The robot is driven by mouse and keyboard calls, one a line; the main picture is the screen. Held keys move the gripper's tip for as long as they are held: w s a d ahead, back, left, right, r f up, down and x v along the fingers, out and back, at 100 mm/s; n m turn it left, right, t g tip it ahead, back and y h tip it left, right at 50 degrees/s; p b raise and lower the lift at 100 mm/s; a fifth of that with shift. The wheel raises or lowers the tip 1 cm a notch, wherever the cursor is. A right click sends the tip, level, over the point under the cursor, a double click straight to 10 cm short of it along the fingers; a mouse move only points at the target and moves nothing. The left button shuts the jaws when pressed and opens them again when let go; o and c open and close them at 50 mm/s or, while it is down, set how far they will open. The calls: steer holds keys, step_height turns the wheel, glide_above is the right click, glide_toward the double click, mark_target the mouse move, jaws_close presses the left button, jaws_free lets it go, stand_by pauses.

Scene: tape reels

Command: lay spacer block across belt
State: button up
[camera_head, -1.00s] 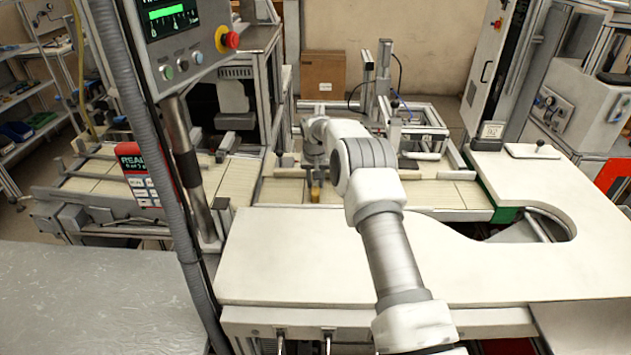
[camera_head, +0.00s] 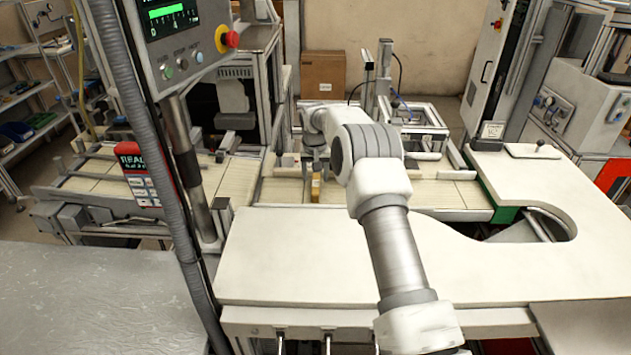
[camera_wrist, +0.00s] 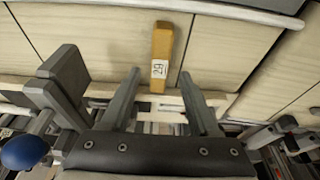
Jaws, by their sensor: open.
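The spacer block (camera_head: 316,187) is an orange-brown bar on the pale slatted belt (camera_head: 280,191). In the wrist view the block (camera_wrist: 162,50) runs crosswise to the belt (camera_wrist: 100,40), roughly along the slat seams, with a white number label near its lower end. My gripper (camera_wrist: 160,74) is open, with one finger on each side of the labelled end and a gap visible on both sides. In the head view my gripper (camera_head: 315,166) is partly hidden by my arm, just behind the block. The height of the fingers over the belt is hard to tell.
A metal frame fixture (camera_head: 425,135) stands at the back right of the belt. A control panel (camera_head: 185,45) on a post rises at the left. A pale worktop (camera_head: 300,255) lies in front. A blue ball knob (camera_wrist: 24,152) shows at the wrist view's lower left.

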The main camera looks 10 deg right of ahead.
steer(key=s+d+f+v, duration=0.1)
steer(key=s+v, duration=0.2)
steer(key=v, duration=0.9)
steer(key=s+v, duration=0.2)
steer(key=v, duration=0.9)
steer(key=s+r+n+t, duration=0.1)
steer(key=s+r, duration=0.6)
steer(key=s, duration=0.5)
steer(key=s+f, duration=0.2)
steer(key=s, duration=1.1)
steer(key=s+f+n+t, duration=0.1)
steer(key=s+f, duration=0.1)
steer(key=s, duration=1.1)
steer(key=shift+d+y, duration=0.2)
steer(key=shift+y, duration=0.1)
steer(key=shift+f+b, duration=0.1)
steer(key=shift+b, duration=0.2)
